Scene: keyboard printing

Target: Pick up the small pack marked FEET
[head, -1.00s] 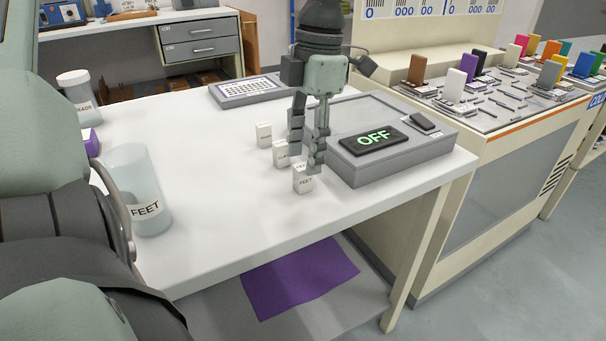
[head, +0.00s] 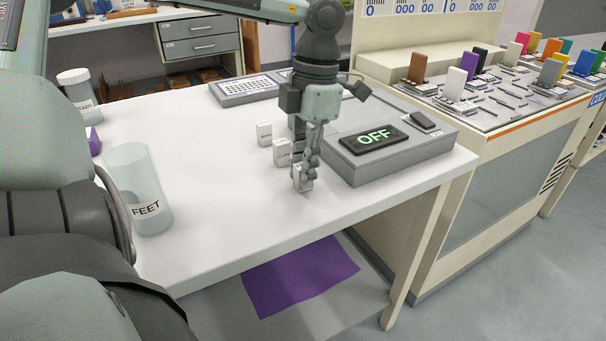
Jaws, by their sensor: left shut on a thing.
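The small white pack marked FEET (head: 297,182) stands near the front edge of the white table, left of the grey box with the OFF display. In the earlier view its FEET label was readable; now my left gripper (head: 303,180) covers most of it. My left gripper points down from above and is shut on the pack, with its fingers at the pack's sides. The pack appears to be still at table height. My right gripper is not in view.
Two similar small white packs (head: 282,152) and (head: 264,133) stand just behind. The grey box with the OFF display (head: 375,140) is close on the right. A clear jar marked FEET (head: 140,190) stands at left. A keyboard (head: 245,88) lies behind. The table's middle left is clear.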

